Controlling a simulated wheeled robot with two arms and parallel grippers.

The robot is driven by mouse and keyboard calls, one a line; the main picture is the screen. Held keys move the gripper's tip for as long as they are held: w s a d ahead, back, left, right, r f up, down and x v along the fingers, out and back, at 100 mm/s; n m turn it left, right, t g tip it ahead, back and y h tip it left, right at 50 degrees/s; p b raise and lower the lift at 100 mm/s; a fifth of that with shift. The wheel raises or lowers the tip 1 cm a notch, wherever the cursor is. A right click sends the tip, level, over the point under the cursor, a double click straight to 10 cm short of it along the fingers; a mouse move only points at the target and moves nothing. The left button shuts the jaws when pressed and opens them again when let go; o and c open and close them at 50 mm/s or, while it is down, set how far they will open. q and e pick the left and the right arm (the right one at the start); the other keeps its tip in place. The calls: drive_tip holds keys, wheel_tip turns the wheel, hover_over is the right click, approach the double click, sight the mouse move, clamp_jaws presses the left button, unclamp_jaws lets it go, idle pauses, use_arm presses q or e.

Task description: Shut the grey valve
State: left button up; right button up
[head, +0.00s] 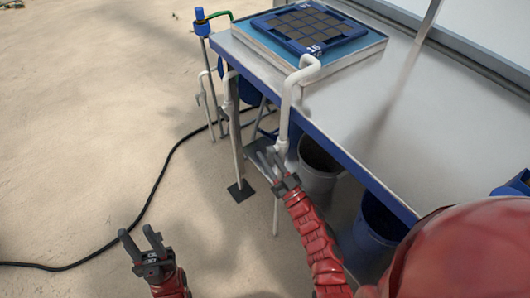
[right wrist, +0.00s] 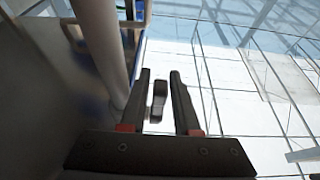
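A white pipe (head: 286,105) bends down over the front edge of the seeder table, with a fitting low on it. My right gripper (head: 267,158) is beside that fitting. In the right wrist view the pipe (right wrist: 101,45) runs just left of the fingers. A small dark grey piece (right wrist: 158,100), perhaps the valve's handle, shows between the right gripper's two open fingers (right wrist: 161,80), with a gap on each side. I cannot tell whether it lies at finger depth. In the head view the gripper hides much of the valve. My left gripper (head: 141,241) is open and empty over the floor.
A blue seed tray (head: 310,27) lies on the metal table (head: 405,110). Buckets (head: 318,165) stand below the table. More thin pipes and a blue-capped post (head: 202,25) stand at its left end. A black hose (head: 160,172) crosses the open sandy floor.

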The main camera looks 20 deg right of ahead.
drive_tip(key=shift+x, duration=0.8)
clamp_jaws()
